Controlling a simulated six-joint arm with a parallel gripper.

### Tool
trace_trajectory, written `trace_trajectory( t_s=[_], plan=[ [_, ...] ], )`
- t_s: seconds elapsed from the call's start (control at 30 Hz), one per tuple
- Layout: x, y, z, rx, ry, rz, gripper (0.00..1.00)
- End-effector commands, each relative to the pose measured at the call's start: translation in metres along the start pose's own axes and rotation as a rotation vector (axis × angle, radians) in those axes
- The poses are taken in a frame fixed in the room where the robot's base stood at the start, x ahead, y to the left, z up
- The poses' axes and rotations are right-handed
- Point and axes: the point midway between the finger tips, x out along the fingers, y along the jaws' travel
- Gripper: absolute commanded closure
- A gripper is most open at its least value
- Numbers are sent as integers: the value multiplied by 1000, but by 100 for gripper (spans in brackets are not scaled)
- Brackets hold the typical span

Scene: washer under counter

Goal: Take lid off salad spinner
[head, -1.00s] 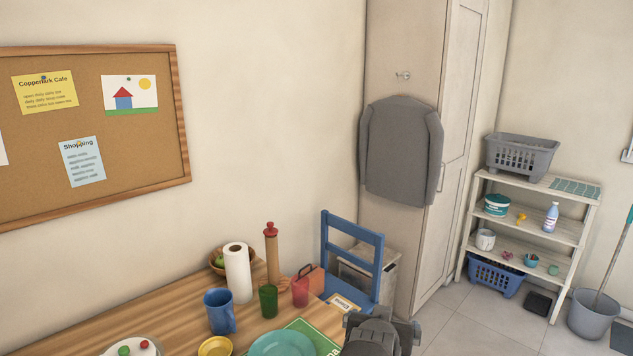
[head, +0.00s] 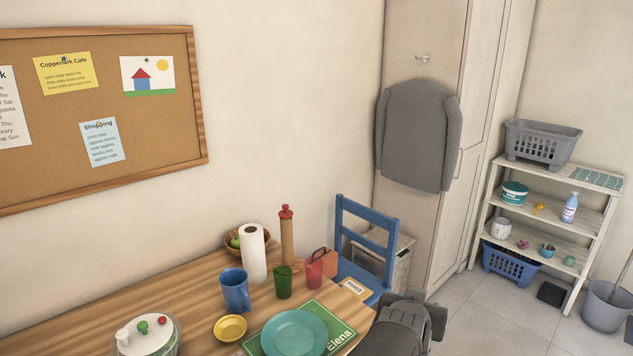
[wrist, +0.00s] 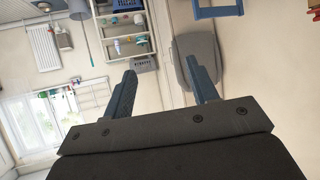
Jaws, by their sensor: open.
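The salad spinner (head: 145,341) stands at the near left of the wooden table in the head view, cut off by the bottom edge. Its white lid (head: 147,329) is on it, with a green knob, a red knob and a white handle on top. My gripper (wrist: 164,88) is open and empty in the wrist view, its two dark fingers apart. It points out into the room, away from the spinner. The spinner is not in the wrist view. In the head view my arm shows at the table's right corner, well to the right of the spinner.
A blue chair (head: 366,240) stands behind. Bare wood lies between spinner and mug.

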Motion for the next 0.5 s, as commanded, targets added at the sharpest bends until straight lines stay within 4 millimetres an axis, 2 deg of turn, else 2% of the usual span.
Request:
trace_trajectory(
  t_s=[0.03,0.1,0.37,0.47,0.5],
  plan=[
    [0,0,0,0,0,0,57],
    [0,0,0,0,0,0,65],
    [1,-2,-1,-2,-2,-3,65],
    [7,-13,-6,-20,-22,-27,65],
    [11,-22,-9,-34,-38,-46,65]
  ],
)
